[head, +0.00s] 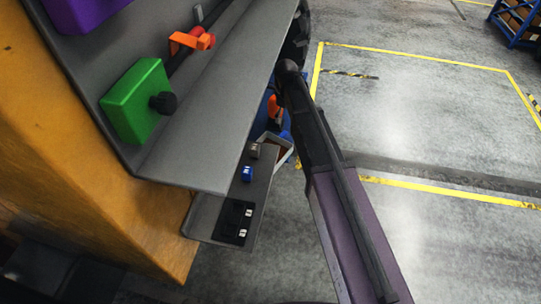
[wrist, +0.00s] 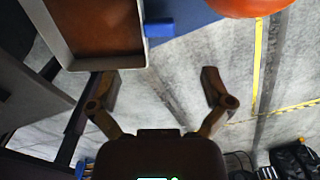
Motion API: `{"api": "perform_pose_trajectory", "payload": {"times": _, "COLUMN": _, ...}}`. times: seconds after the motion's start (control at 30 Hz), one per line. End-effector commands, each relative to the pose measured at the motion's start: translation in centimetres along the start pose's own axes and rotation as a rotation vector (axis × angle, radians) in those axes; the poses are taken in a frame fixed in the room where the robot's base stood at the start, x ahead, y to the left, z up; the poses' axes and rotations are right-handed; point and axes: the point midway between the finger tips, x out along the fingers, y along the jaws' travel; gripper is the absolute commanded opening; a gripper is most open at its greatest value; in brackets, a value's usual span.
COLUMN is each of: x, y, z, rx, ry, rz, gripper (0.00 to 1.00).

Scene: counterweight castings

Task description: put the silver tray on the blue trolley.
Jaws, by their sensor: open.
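The silver tray (wrist: 67,47) is at the upper left of the wrist view, with a pale metal rim and a brown inside. Its light rim also shows in the head view (head: 286,143), partly hidden behind my arm and a grey ledge. A blue surface (wrist: 187,14), apparently the blue trolley, lies beside and behind the tray. Blue also shows near it in the head view (head: 262,118). I cannot tell whether the tray rests on it. My gripper (wrist: 159,73) is open and empty, below and right of the tray, apart from it.
An orange rounded object (wrist: 248,5) is at the wrist view's top. In the head view, a grey shelf (head: 215,120) carries a green box (head: 135,102). A lower ledge (head: 212,212) holds a blue block (head: 247,174) and other small parts. Yellow-marked floor at right is clear.

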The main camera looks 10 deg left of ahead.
Motion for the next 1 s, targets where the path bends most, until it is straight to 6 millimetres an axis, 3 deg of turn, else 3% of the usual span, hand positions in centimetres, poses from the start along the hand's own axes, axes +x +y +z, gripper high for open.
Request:
{"api": "perform_pose_trajectory", "payload": {"times": 0.5, "x": 4.2, "y": 0.0, "z": 0.0, "rx": 0.0, "ry": 0.0, "rz": 0.0, "gripper": 1.0}}
{"api": "perform_pose_trajectory", "payload": {"times": 1.0, "x": 4.8, "y": 0.0, "z": 0.0, "rx": 0.0, "ry": 0.0, "rz": 0.0, "gripper": 1.0}}
